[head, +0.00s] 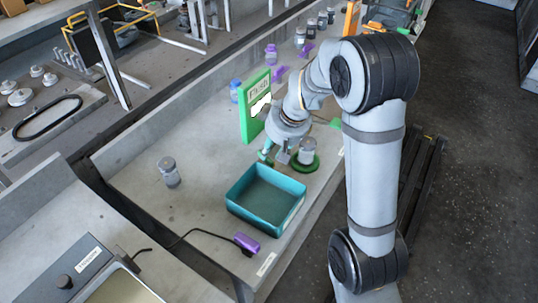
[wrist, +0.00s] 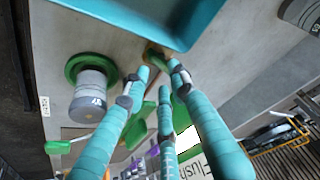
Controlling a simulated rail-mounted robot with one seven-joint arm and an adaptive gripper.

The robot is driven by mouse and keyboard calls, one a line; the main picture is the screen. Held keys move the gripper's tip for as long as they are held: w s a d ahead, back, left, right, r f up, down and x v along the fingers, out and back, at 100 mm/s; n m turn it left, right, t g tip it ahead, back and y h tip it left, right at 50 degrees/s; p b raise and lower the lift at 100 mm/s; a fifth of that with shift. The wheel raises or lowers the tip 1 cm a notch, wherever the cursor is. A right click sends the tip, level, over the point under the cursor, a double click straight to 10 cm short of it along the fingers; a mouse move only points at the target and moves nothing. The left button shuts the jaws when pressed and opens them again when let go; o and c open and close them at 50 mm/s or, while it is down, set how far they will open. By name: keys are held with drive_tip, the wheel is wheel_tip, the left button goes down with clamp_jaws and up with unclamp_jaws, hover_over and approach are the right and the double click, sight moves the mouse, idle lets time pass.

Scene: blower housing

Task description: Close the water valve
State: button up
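My gripper (wrist: 160,78) has three teal fingers. Their tips are drawn in but stay apart, with a visible gap between them. A small brass-and-green fitting (wrist: 155,53) shows just beyond the tips, at the edge of the teal tray; it may be the water valve, but I cannot tell for sure. Contact with it cannot be made out. A green piece (wrist: 136,127) shows behind the fingers, partly hidden. In the head view my gripper (head: 266,156) is low over the bench, between the green Flush sign (head: 246,119) and the tray; the fitting is not clear there.
The teal tray (head: 236,206) stands just in front of my gripper. A grey jar (head: 308,147) on a green round base is close on the right. Another grey jar (head: 169,172) stands at left. A purple corded object (head: 246,243) lies near the front edge.

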drive_tip(key=shift+x, duration=1.5)
drive_tip(key=shift+c, duration=0.7)
clamp_jaws()
